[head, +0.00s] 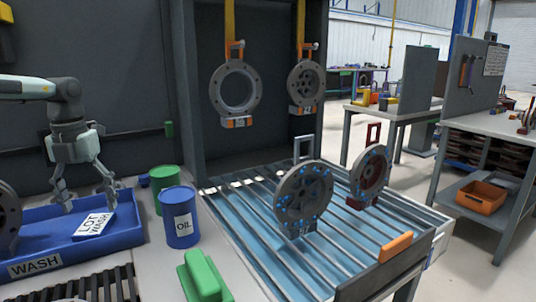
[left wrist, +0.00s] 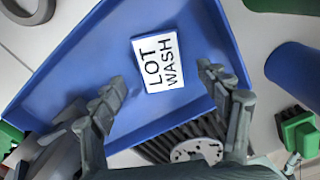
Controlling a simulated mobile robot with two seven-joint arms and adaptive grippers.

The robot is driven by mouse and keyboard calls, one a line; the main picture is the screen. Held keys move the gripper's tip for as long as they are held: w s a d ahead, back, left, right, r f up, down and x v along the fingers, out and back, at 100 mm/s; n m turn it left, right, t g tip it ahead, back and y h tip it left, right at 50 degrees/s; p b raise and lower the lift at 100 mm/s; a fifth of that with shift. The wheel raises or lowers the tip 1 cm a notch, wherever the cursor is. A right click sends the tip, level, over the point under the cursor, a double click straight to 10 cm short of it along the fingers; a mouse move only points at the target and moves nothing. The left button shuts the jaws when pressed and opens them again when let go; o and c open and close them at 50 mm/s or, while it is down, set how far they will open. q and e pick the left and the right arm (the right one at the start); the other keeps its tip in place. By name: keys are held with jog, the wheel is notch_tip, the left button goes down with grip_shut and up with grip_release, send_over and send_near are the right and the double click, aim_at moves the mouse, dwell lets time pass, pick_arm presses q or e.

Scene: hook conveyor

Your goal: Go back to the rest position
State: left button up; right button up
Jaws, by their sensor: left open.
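My left gripper (head: 85,192) is open and empty above the blue wash tray (head: 45,265). A white card reading "LOT WASH" (head: 95,223) lies in the tray just below the fingers. In the left wrist view the two fingers (left wrist: 165,90) stand wide apart, and the card (left wrist: 158,62) lies flat on the blue tray floor (left wrist: 75,75) between and beyond them, apart from both. My right gripper is not in view.
A blue oil can (head: 180,218), a green can (head: 165,180) and a green block (head: 203,277) stand right of the tray. A slatted rack (head: 240,210) holds two round flanges (head: 303,195) (head: 369,175). Two more flanges (head: 235,88) (head: 306,84) hang from yellow hooks behind it.

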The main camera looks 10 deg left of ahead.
aim_at(96, 222)
pick_arm(q)
notch_tip(96, 222, down, 4)
jog(key=shift+r, duration=1.9)
